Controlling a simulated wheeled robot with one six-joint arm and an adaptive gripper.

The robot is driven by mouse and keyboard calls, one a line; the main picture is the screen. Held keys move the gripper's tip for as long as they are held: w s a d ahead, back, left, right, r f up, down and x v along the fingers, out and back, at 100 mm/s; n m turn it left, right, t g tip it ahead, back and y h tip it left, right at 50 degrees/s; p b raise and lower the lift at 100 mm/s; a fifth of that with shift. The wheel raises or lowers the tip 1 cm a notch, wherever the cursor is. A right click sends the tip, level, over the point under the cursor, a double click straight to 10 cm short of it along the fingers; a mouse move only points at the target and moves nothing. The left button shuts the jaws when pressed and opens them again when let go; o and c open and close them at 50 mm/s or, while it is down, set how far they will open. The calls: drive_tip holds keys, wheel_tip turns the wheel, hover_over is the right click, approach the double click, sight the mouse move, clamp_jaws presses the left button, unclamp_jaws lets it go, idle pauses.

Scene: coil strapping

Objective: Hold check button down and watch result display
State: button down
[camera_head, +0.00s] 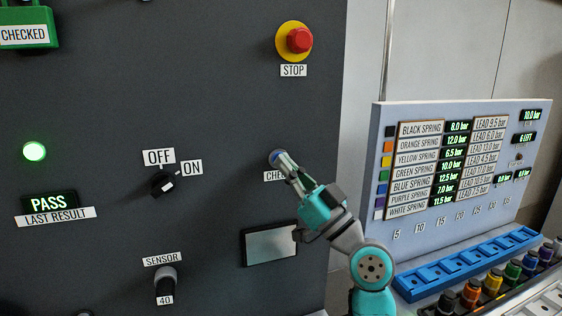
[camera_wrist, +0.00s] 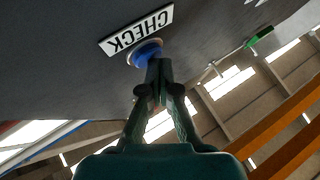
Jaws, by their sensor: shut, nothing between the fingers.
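The blue check button (camera_wrist: 145,53) sits on the dark panel beside its CHECK label (camera_wrist: 137,30). In the head view the button (camera_head: 275,156) is partly hidden by my gripper (camera_head: 284,163). My gripper is shut and empty, and its fingertips (camera_wrist: 159,66) are at the button and appear to touch it. I cannot tell how far the button is pressed in. The result display (camera_head: 50,201) reads PASS in green, above a LAST RESULT label (camera_head: 56,216). A round lamp (camera_head: 34,151) above it is lit green.
A red STOP button (camera_head: 299,40) is above my gripper. An OFF/ON knob (camera_head: 163,184) and a SENSOR knob (camera_head: 165,281) are to the left. A spring chart board (camera_head: 460,165) and a blue rack (camera_head: 470,262) with coloured knobs stand to the right.

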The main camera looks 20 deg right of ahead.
drive_tip(key=shift+s, duration=0.9)
drive_tip(key=shift+s, duration=2.5)
